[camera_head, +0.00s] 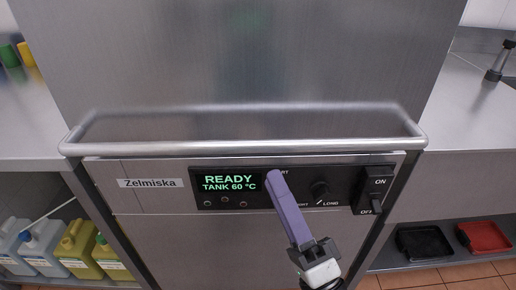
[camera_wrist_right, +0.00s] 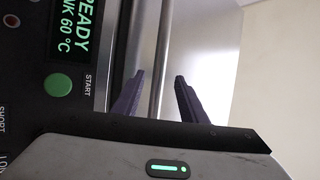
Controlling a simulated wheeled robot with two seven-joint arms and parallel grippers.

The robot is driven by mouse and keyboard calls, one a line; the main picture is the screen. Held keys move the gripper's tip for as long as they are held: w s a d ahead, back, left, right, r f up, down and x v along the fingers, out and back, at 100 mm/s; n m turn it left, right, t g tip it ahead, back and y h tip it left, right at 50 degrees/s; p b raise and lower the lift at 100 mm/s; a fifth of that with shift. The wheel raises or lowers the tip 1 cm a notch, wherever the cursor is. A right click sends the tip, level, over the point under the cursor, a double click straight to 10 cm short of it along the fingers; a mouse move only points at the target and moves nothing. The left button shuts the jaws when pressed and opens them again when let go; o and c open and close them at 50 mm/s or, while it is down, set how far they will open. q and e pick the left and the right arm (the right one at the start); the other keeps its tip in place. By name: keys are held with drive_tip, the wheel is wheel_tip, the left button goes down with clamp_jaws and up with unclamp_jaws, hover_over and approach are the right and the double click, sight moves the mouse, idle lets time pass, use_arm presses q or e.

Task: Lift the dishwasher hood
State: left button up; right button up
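The steel dishwasher hood (camera_head: 250,50) is down, its flat front face filling the upper middle of the head view. Its bar handle (camera_head: 200,147) runs across the front just above the control panel. My right gripper (camera_head: 274,177) reaches up in front of the panel, its purple fingers tipped just below the bar. In the right wrist view the two fingers (camera_wrist_right: 158,78) are apart, and the handle bar (camera_wrist_right: 164,45) lines up with the gap between them. I cannot tell whether the bar is inside the gap or beyond it. My left gripper is not in view.
The control panel (camera_head: 226,187) reads READY, TANK 60 °C, with an ON/OFF switch (camera_head: 374,188) at right. A green START button (camera_wrist_right: 58,85) shows beside the gripper. Steel counters (camera_head: 460,150) flank the machine. Detergent canisters (camera_head: 75,250) and black and red trays (camera_head: 484,237) sit below.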

sight(258, 148)
drive_tip(key=x, duration=0.8)
drive_tip(key=shift+w+a+r+p, duration=0.1)
drive_tip(key=shift+w+r+p, duration=0.05)
drive_tip(key=shift+w+p, duration=0.2)
clamp_jaws()
